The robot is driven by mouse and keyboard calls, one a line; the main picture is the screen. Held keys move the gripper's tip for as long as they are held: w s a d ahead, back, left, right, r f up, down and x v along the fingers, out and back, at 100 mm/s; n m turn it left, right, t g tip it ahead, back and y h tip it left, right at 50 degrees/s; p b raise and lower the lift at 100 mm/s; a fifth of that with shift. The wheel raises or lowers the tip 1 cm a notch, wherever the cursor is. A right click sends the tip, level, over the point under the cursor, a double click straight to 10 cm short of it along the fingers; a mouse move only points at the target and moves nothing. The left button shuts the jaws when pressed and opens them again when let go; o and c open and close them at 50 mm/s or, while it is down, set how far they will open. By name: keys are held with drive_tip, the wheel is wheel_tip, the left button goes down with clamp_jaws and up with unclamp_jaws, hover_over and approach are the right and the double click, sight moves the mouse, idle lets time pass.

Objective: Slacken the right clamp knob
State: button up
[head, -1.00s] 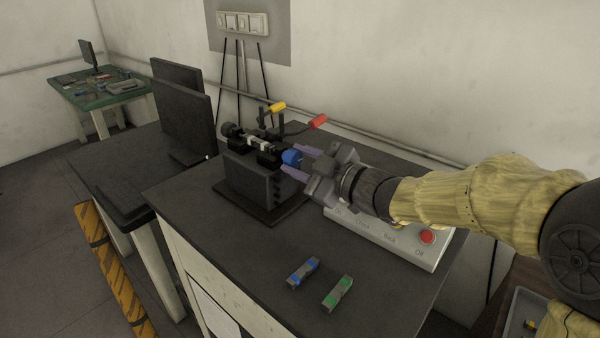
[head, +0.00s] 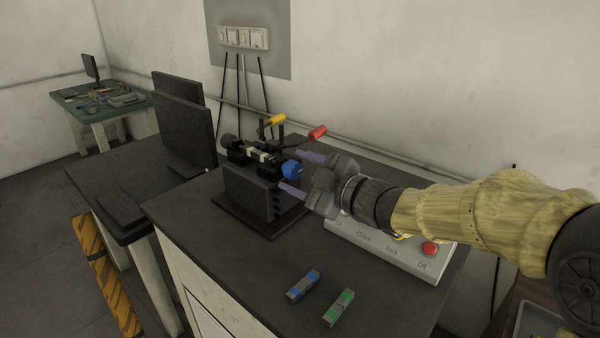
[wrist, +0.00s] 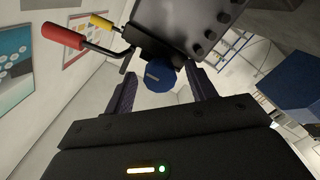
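The right clamp knob (head: 292,170) is blue and sits at the right end of the black clamp machine (head: 250,190). In the wrist view the blue knob (wrist: 160,76) shows face-on, a little beyond and between the two finger tips. My gripper (head: 291,172) is open, its purple-grey fingers apart on either side of the knob, with visible gaps. In the wrist view my gripper's fingers (wrist: 160,82) hold nothing. A pale specimen (head: 262,155) lies across the clamps at the top of the machine. The left knob (head: 229,142) is dark.
Red (head: 318,132) and yellow (head: 275,120) handles rise behind the clamps. A control panel (head: 385,248) lies under my arm. Blue-marked (head: 303,285) and green-marked (head: 339,308) pieces lie on the bench front. A monitor (head: 184,112) stands left.

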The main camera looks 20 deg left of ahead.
drive_tip(key=shift+r, duration=0.15)
wheel_tip(320, 180, up, 10)
drive_tip(key=p, duration=0.2)
idle(0.4)
drive_tip(key=s+d+f+m+g+h+p, duration=0.1)
drive_tip(key=d+m+p, duration=0.3)
drive_tip(key=d+p, duration=0.4)
drive_tip(key=s+d+f+m+h+p, duration=0.2)
drive_tip(key=d+m+p, duration=0.3)
drive_tip(key=p, duration=1.2)
drive_tip(key=d, duration=0.2)
drive_tip(key=shift+s+d+g+h+p, duration=0.25)
drive_tip(key=shift+d+g+h+p, duration=0.05)
drive_tip(key=shift+d+g+h, duration=0.1)
